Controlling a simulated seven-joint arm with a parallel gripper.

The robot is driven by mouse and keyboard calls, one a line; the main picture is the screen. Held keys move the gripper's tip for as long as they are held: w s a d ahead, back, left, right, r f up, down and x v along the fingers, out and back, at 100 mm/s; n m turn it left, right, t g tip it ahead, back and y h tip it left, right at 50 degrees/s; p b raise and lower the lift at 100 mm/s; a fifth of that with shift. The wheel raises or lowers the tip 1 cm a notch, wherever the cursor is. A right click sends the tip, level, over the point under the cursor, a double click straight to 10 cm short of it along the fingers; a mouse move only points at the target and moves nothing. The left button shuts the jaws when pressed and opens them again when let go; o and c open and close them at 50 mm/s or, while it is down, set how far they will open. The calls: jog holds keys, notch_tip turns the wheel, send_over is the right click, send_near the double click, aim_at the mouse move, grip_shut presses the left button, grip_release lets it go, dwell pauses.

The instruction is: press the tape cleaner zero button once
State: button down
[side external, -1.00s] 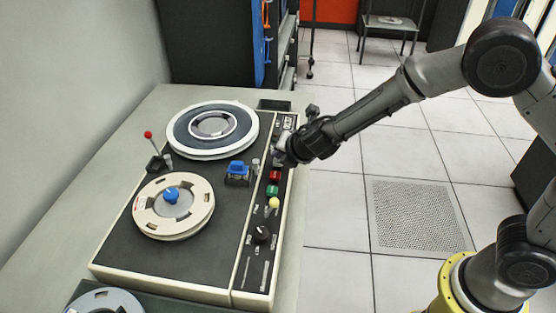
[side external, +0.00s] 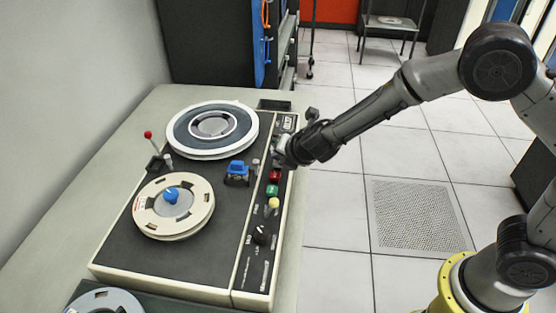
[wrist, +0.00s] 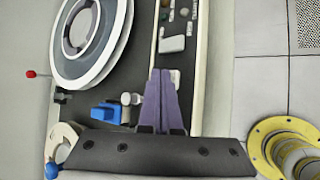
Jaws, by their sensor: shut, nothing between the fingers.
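The tape cleaner (side external: 115,250) is a dark-topped deck with a cream rim and two reels. Its right-hand strip carries a red button (side external: 274,176), a green button (side external: 271,190) and a yellow knob (side external: 273,204). My gripper (side external: 279,150) is over this strip, above the red button in the picture, and hides part of it. In the wrist view its purple fingers (wrist: 161,72) are shut together and empty, with their tips near a pale grey button (wrist: 172,44). I cannot read which label is the zero button, or tell whether the tips touch anything.
The white-rimmed reel (side external: 210,157), the cream reel (side external: 150,217), a blue block (side external: 237,172) and a red-tipped lever (side external: 148,135) stand on the deck left of the strip. Open tiled floor (side external: 335,215) lies to the right.

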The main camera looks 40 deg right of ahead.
jog(key=shift+f, duration=0.55)
dwell(0.5)
jog(key=shift+r, duration=1.3)
jog(key=shift+r, duration=2.5)
jog(key=shift+d, duration=0.1)
